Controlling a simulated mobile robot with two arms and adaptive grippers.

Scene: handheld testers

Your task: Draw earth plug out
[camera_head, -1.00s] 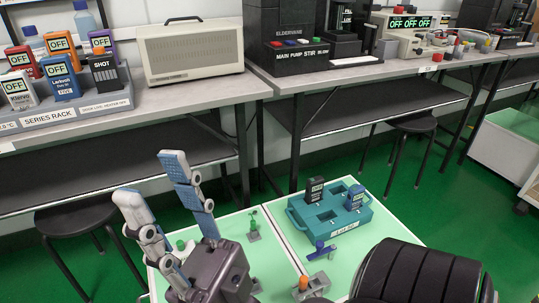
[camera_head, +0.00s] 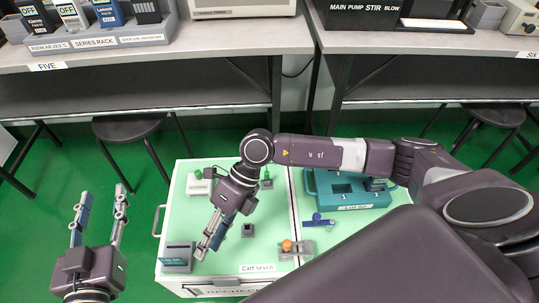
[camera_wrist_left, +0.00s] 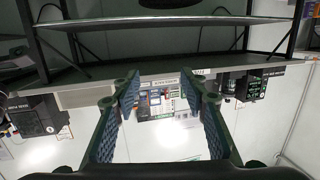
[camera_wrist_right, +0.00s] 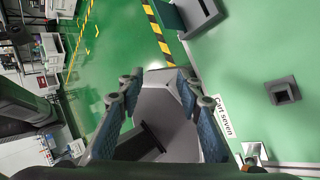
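No plug is readably labelled earth. On the pale green cart top, a green-topped plug (camera_head: 266,174) stands at the back, and a grey-white block (camera_head: 201,187) with a green knob stands left of it. My left gripper (camera_head: 101,195) is open and empty, left of the cart, also seen in the left wrist view (camera_wrist_left: 158,88).
A grey box (camera_head: 177,267) stands at the cart's front left corner, and an empty square socket (camera_head: 248,230) near the middle. A teal tray (camera_head: 345,204) with a blue tester lies behind, partly hidden by my right arm. Benches (camera_head: 140,64) and stools line the back.

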